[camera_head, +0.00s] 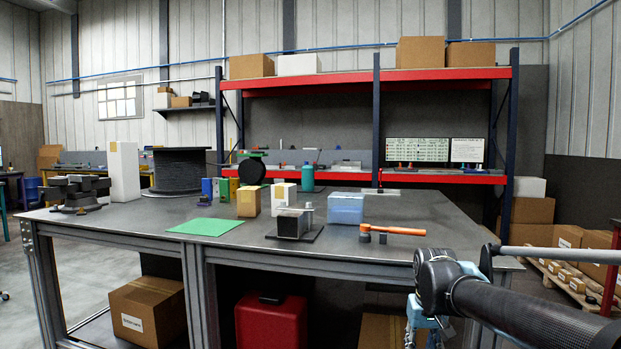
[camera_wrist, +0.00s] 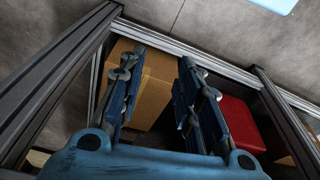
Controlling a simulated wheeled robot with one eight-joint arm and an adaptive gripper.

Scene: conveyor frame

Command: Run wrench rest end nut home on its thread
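An orange-handled wrench (camera_head: 392,230) lies level near the front right of the grey workbench (camera_head: 430,218). Its dark head end is by a small dark rest piece (camera_head: 365,237), and another small dark piece (camera_head: 383,239) is under the handle. I cannot make out the end nut or its thread at this size. My gripper (camera_head: 421,322) hangs at the right, low by the bench's front edge and apart from the wrench. In the wrist view my gripper (camera_wrist: 158,68) has its two blue fingers spread with nothing held between them.
A dark block with a metal fitting (camera_head: 293,222), a translucent blue box (camera_head: 345,208) and a green mat (camera_head: 207,226) are on the bench. Below are a cardboard box (camera_head: 147,310) and a red case (camera_head: 271,322).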

